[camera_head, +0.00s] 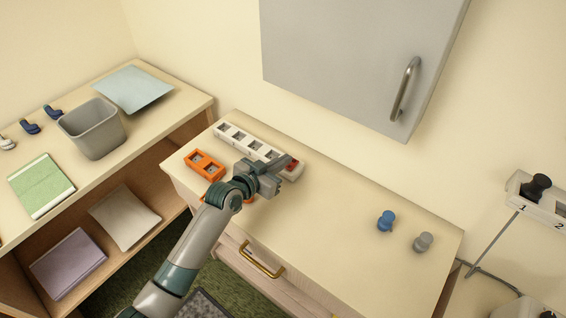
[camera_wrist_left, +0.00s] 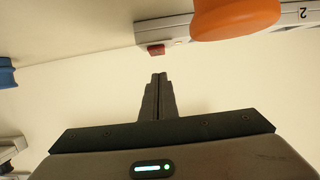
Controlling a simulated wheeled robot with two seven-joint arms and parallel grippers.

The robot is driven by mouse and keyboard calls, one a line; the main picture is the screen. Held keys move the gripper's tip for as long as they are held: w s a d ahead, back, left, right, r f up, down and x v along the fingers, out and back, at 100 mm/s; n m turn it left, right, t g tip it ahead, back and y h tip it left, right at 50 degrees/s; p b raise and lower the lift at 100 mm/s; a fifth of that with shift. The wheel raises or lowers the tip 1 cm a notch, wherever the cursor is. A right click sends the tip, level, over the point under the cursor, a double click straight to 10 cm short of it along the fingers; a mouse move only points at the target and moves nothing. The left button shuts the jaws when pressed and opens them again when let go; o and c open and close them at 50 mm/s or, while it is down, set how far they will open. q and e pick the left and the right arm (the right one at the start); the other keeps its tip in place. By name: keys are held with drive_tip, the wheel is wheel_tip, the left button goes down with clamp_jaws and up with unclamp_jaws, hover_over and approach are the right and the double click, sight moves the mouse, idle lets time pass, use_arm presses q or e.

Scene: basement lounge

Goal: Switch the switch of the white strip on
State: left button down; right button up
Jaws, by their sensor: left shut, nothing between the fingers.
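The white strip (camera_head: 245,143) lies along the back of the cabinet top against the wall, with several dark sockets. Its red switch (camera_head: 294,165) is at the right end, partly covered by my left gripper. My left gripper (camera_head: 284,163) is shut and empty near that end. In the left wrist view, the shut fingers (camera_wrist_left: 159,77) point at the red switch (camera_wrist_left: 156,50) on the white strip (camera_wrist_left: 160,30), with a small gap in the picture. I cannot tell the switch position. My right gripper is not in view.
An orange strip (camera_head: 204,165) lies in front of the white one, partly behind my left arm. A rounded orange thing (camera_wrist_left: 235,17) overlaps the strip in the wrist view. Blue (camera_head: 386,221) and grey (camera_head: 422,242) knobs stand at right. A grey wall cabinet (camera_head: 350,60) hangs above.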

use_arm(q)
drive_tip(key=b+v, duration=0.2)
drive_tip(key=v, duration=0.8)
drive_tip(key=shift+s+a+r, duration=0.15)
drive_tip(key=shift+s+a, duration=0.05)
drive_tip(key=shift+s, duration=0.1)
